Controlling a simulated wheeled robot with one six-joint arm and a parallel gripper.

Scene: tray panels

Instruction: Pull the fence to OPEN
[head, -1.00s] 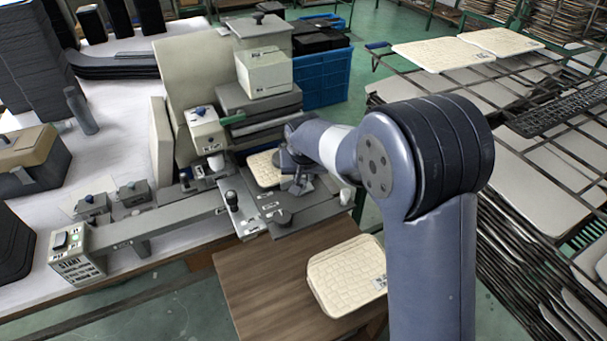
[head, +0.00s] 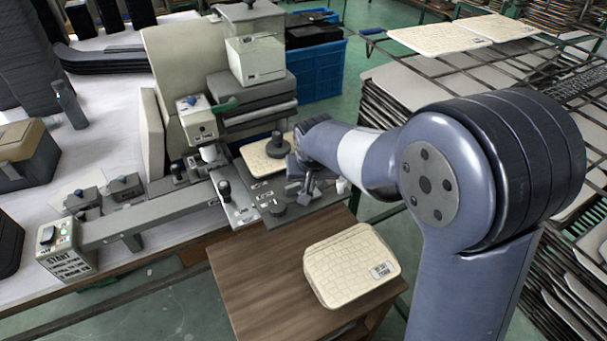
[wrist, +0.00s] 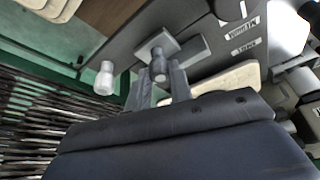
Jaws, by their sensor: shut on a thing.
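In the wrist view, my gripper (wrist: 162,88) has its two fingers closed on a dark round knob (wrist: 160,66). The knob stands on a grey block and bar, which I take to be the fence (wrist: 187,53), lying on the grey plate with labels. In the head view, my gripper (head: 303,187) is low over the right part of the plate (head: 320,197), to the right of the labels. My wrist hides most of the fence there. No OPEN mark can be read in either view.
A white knob (wrist: 105,78) stands close beside my gripper.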

